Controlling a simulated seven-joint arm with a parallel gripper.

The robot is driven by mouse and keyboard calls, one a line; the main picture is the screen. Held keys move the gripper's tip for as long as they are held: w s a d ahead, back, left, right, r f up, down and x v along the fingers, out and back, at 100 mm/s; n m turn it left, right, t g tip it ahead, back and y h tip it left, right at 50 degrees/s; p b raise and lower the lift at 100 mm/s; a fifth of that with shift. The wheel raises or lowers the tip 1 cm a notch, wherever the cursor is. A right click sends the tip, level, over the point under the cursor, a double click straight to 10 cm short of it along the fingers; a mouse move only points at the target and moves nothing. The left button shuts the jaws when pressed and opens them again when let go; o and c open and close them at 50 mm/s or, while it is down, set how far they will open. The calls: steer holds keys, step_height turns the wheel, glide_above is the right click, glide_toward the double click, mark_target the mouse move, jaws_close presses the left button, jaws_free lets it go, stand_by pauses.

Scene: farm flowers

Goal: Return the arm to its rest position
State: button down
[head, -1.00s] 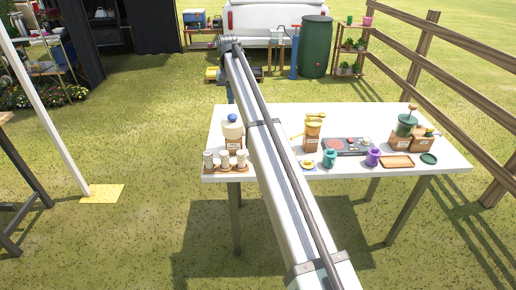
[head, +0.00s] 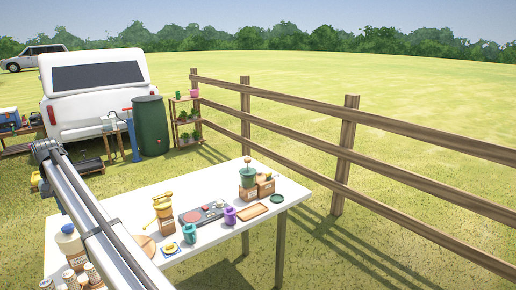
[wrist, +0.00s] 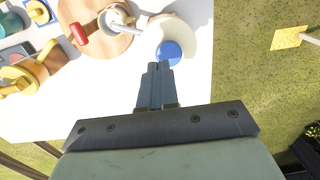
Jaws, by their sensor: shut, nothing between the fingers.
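My gripper (wrist: 157,88) shows in the wrist view with its two fingers together and nothing between them. It points at the white table (head: 165,192), over the table's edge. A white container with a blue cap (wrist: 170,52) lies just beyond the fingertips in that view; I cannot tell the height gap. In the head view my arm crosses the lower left, and my gripper cannot be made out there.
Small cups (head: 92,272) stand at the table's near left. A wooden fence (head: 345,150) runs along the right. Open grass lies between.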

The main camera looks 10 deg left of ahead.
steer(key=d+f, duration=0.4)
steer(key=f, duration=0.1)
steer(key=d+f+m+g, duration=0.1)
steer(key=d+f, duration=0.4)
steer(key=d+f+g, duration=0.1)
steer(key=d+f, duration=0.4)
steer(key=shift+s+d+f, duration=0.1)
steer(key=shift+s, duration=0.25)
steer(key=s+d+f+m+g, duration=0.1)
steer(key=d+f+m, duration=0.1)
steer(key=d+f, duration=1.15)
steer(key=s+d+f+m+g, duration=0.1)
steer(key=s+d+f, duration=0.1)
steer(key=d+f, duration=1.1)
steer(key=s+d+f+m+g, duration=0.15)
steer(key=d+f, duration=0.65)
steer(key=d, duration=1)
steer(key=s+d+f+m, duration=0.1)
steer(key=s+d+f, duration=0.4)
steer(key=d, duration=0.4)
steer(key=s+d+f+m, duration=0.1)
steer(key=s+d+f, duration=0.3)
steer(key=s+d, duration=0.45)
steer(key=s+d+f+m, duration=0.1)
steer(key=s+d+f, duration=0.1)
steer(key=s+d, duration=1.1)
steer(key=s+g, duration=0.1)
steer(key=s, duration=0.2)
steer(key=shift+s+f, duration=0.2)
